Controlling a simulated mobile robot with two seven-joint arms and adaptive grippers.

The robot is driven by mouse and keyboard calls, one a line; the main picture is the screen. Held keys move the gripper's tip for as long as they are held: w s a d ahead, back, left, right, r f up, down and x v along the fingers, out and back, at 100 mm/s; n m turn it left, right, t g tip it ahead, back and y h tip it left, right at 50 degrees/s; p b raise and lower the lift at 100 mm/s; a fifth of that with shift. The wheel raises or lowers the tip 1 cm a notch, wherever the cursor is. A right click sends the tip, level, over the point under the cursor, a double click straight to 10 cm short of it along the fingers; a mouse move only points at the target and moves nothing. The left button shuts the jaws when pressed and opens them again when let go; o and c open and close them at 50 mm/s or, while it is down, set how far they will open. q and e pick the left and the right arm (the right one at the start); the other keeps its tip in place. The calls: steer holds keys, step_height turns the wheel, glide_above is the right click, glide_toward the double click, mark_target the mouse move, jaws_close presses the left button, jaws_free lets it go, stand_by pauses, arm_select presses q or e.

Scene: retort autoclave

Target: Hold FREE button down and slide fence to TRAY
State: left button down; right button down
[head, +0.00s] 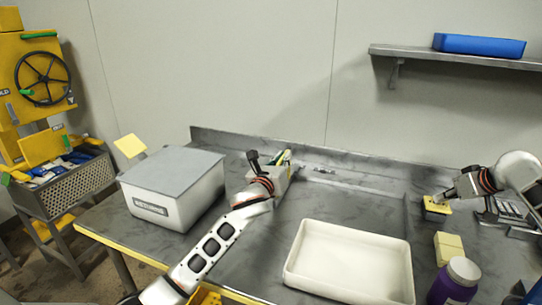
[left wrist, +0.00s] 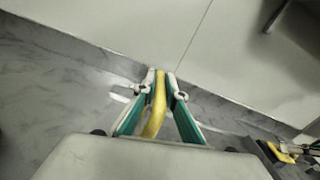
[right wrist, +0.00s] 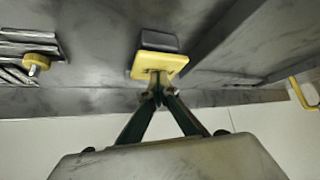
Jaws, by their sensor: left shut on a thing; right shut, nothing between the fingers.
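My left gripper (head: 284,161) is over the back middle of the steel bench. In the left wrist view its fingers (left wrist: 160,82) are shut on an upright yellow handle (left wrist: 154,118). The fence itself is hard to make out behind the hand. My right gripper (head: 438,198) is at the right, shut and empty, pointing down at a small yellow-topped button box (head: 437,208). I cannot tell whether the button is pressed. No FREE or TRAY label is readable.
A cream tray (head: 348,234) lies at the front middle. A grey-lidded box (head: 172,190) stands left. A yellow block (head: 449,247) and purple jar (head: 455,283) are front right. A slatted metal rack (head: 506,213) is beyond the right gripper.

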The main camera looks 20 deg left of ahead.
steer(key=shift+f, duration=0.25)
arm_select(q)
steer(key=d, duration=0.9)
steer(key=shift+d+f, duration=0.15)
steer(key=c, duration=2.1)
jaws_free()
steer(key=s, duration=1.2)
